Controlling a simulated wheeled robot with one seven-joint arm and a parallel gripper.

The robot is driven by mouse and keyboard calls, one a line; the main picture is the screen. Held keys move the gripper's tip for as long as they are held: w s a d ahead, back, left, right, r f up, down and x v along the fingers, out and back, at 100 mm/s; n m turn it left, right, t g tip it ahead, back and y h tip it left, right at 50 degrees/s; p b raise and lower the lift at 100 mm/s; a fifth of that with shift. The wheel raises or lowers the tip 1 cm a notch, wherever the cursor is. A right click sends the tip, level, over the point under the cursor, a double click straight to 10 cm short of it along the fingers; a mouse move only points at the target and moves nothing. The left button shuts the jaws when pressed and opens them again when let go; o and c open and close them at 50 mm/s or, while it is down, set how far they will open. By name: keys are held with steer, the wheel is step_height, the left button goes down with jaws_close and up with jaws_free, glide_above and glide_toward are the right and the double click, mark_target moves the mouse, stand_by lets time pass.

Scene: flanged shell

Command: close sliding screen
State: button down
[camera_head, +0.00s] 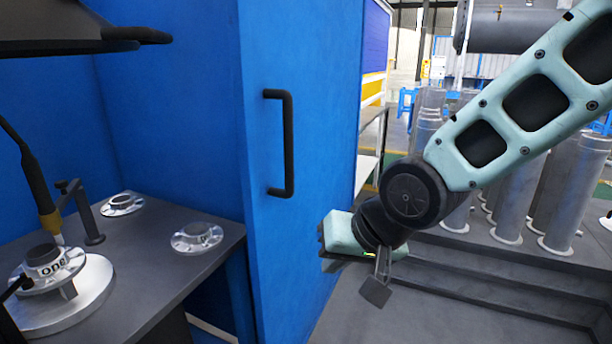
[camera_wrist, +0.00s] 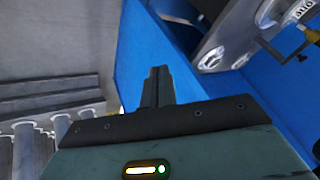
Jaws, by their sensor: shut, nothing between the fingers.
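The sliding screen (camera_head: 270,230) is a tall blue panel at the middle of the head view. A black vertical bar handle (camera_head: 289,145) is fixed to its face. My gripper (camera_head: 322,242) is beside the lower part of the screen, below and right of the handle and apart from it. In the wrist view my gripper (camera_wrist: 155,84) shows its dark fingers together and empty, in front of a blue panel. The handle cannot be made out there. The fingertips are hard to see in the head view.
Left of the screen is an open blue booth with a dark table (camera_head: 160,270). It holds flanged parts (camera_head: 197,236) and a round fixture (camera_head: 62,290) carrying a part marked "one". Grey steps (camera_head: 490,280) with several metal cylinders (camera_head: 560,200) stand at the right.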

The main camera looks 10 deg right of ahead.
steer(key=w+d+r+m+t+y+b, duration=0.2)
steer(key=w+m+t, duration=0.15)
steer(key=w, duration=0.35)
steer(key=w+d+r+m+t+y+b, duration=0.1)
steer(key=w+r+m+t+b, duration=0.15)
steer(key=w+m, duration=0.4)
steer(key=w+d+r+m+t+y+b, duration=0.15)
steer(key=w+t, duration=0.25)
steer(key=w, duration=0.5)
steer(key=w+a, duration=0.5)
steer(key=a, duration=0.2)
steer(key=shift+r+m+p, duration=0.4)
steer(key=shift+r+m, duration=0.05)
steer(key=shift+w, duration=0.1)
